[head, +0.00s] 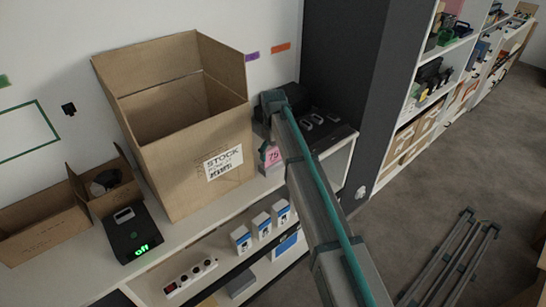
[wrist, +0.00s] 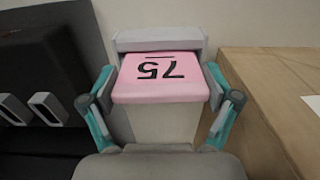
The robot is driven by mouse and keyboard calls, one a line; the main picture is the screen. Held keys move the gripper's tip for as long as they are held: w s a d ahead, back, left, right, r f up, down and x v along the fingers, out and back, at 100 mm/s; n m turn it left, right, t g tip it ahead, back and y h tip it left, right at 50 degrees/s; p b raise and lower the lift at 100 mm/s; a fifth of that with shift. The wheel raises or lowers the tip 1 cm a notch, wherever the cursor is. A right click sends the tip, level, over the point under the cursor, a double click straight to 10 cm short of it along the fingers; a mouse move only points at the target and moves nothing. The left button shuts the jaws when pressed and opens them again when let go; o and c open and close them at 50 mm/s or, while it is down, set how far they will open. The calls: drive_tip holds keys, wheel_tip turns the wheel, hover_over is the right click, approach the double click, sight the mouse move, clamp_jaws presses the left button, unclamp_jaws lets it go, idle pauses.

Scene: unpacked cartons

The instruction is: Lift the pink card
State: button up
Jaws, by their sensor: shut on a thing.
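The pink card (wrist: 160,77) shows close up in the wrist view, with a black "75" upside down and a pale lower part beneath it. In the head view the card (head: 272,156) stands at the shelf top's right part, beside the large carton. My gripper (wrist: 160,92) is shut on the card, with a teal-and-grey finger at each side of it. In the head view my arm and gripper (head: 267,153) hide part of the card's surroundings. I cannot tell whether the card's bottom touches the shelf.
The large open carton (head: 190,150) marked "STOCK" stands close at the card's left in the head view. A black device (head: 325,128) stands behind and right of the card. A black box with green "off" (head: 133,235) and smaller open cartons (head: 40,222) sit further left.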

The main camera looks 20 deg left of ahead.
drive_tip(key=shift+r, duration=0.15)
drive_tip(key=shift+r+b, duration=0.3)
drive_tip(key=shift+r, duration=0.3)
drive_tip(key=s+d+r+b, duration=0.1)
drive_tip(key=s+r+b, duration=0.4)
drive_tip(key=s+r, duration=0.6)
drive_tip(key=s, duration=0.3)
drive_tip(key=shift+d+r+b, duration=0.25)
drive_tip(key=shift+d+b, duration=0.05)
drive_tip(key=shift+b, duration=0.05)
drive_tip(key=shift+w, duration=0.1)
